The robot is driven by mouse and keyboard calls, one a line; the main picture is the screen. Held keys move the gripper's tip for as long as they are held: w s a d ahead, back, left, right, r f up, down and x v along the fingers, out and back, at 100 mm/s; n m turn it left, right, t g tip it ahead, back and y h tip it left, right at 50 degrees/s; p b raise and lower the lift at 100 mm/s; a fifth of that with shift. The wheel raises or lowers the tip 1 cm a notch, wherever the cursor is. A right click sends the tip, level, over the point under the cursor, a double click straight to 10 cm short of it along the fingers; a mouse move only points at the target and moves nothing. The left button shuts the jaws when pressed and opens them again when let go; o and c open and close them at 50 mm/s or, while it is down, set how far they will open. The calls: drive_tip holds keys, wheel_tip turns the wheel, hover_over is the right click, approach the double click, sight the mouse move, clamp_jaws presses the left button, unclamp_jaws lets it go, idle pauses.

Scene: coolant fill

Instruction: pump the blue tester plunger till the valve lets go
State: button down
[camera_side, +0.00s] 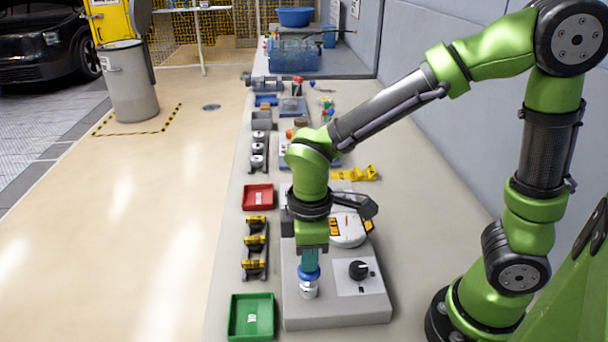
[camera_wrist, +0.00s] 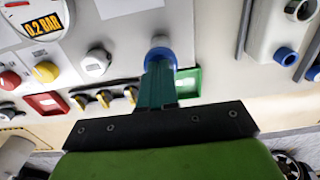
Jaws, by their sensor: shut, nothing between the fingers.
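The tester is a grey box (camera_side: 335,318) on the bench. Its blue plunger (camera_side: 309,273) sits on a silver neck (camera_side: 308,290) at the box's front left, and the plunger also shows in the wrist view (camera_wrist: 160,53). My gripper (camera_side: 310,263) points straight down over the plunger, its teal fingers shut and empty. In the wrist view the fingertips (camera_wrist: 157,66) overlap the blue cap; whether they touch it I cannot tell. A round gauge (camera_side: 348,232) stands behind, partly hidden by my wrist. In the wrist view its display (camera_wrist: 42,25) reads 0.2 BAR.
A black knob (camera_side: 359,270) is right of the plunger. A green tray (camera_side: 251,317), a red tray (camera_side: 257,197) and a rack of yellow-black parts (camera_side: 255,243) lie to the left. Yellow (camera_wrist: 45,71) and red (camera_wrist: 10,80) buttons show in the wrist view.

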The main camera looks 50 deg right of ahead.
drive_tip(key=shift+f, duration=1.3)
drive_tip(key=shift+s, duration=0.1)
wheel_tip(320, 180, up, 15)
drive_tip(key=shift+f, duration=0.2)
idle(0.3)
wheel_tip(320, 180, up, 2)
drive_tip(key=shift+a+r, duration=0.15)
drive_tip(key=shift+r, duration=0.05)
drive_tip(key=shift+f, duration=0.1)
